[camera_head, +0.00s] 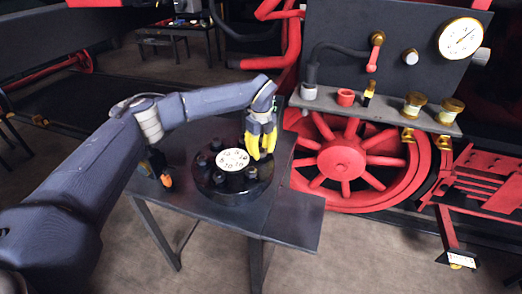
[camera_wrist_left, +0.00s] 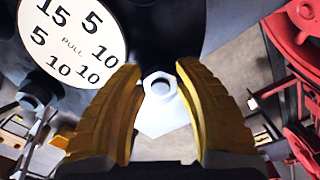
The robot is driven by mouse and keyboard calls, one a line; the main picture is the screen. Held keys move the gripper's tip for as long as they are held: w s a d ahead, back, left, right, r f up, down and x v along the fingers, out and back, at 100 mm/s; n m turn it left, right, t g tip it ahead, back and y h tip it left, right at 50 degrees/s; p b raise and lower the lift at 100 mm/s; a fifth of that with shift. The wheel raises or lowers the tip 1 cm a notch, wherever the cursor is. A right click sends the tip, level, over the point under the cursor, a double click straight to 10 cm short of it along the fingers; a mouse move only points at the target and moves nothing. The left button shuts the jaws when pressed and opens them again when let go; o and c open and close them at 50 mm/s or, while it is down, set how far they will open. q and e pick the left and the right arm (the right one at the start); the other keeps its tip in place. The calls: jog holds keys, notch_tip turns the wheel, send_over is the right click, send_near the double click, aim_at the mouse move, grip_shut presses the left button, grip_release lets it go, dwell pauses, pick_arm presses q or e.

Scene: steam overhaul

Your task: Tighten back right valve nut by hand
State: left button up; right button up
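The round black valve (camera_head: 232,190) sits on the dark table, with a white numbered dial (camera_head: 233,160) on top and several dark nuts around its rim. My left gripper (camera_head: 262,150) points down at the valve's back right edge, with its yellow fingers apart. In the left wrist view a pale hex nut (camera_wrist_left: 158,85) lies between the open fingertips (camera_wrist_left: 158,68), with a visible gap on each side. The dial (camera_wrist_left: 72,42) shows at upper left there. In the head view the fingers hide this nut. My right gripper is in neither view.
A black and orange object (camera_head: 166,181) lies on the table's left side. The table's right part (camera_head: 295,215) is bare. Behind it stand a red spoked wheel (camera_head: 342,160) and a grey shelf (camera_head: 390,116) with cups and brass parts.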

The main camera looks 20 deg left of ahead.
pick_arm(q)
grip_shut()
jog(key=shift+m, duration=0.4)
jog(key=m, duration=0.5)
jog(key=shift+d+m, duration=0.1)
jog(key=shift+m, duration=0.3)
jog(key=m, duration=0.3)
jog(key=shift+w+r+m, duration=0.1)
jog(key=shift+w+m, duration=0.05)
jog(key=shift+m, duration=0.65)
jog(key=shift+w+r, duration=0.1)
jog(key=shift+o, duration=0.3)
grip_release()
jog(key=o, duration=0.5)
jog(key=shift+d, duration=0.1)
